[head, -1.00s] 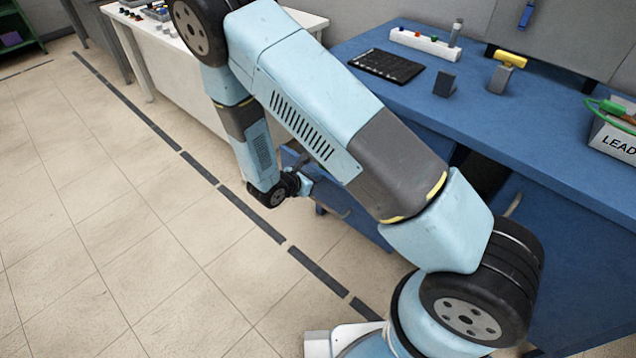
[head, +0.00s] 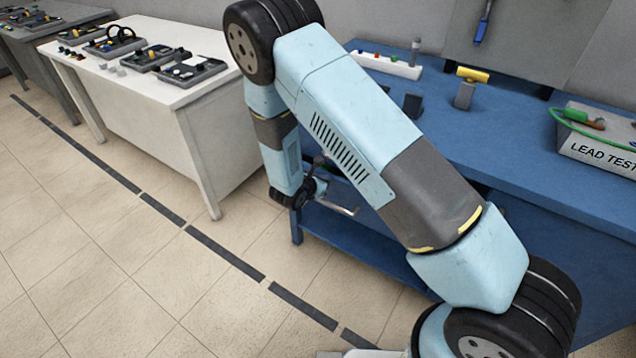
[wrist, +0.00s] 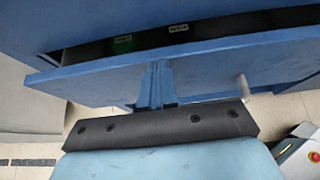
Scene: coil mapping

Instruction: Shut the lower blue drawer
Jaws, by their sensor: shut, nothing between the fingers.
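The lower blue drawer (wrist: 210,70) crosses the wrist view as a wide blue panel. A dark gap with a green label and a dark label shows above its top edge, so it appears partly open. A pale handle post (wrist: 243,88) stands on its front at the right. My gripper (wrist: 157,78) is shut and empty, pointing at the front left of the post; I cannot tell whether it touches. In the head view my gripper (head: 322,186) is beside a handle bar (head: 336,208), and my arm hides most of the drawer.
A white table (head: 190,130) with several devices stands at the left. The tiled floor (head: 120,260) in front is clear.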

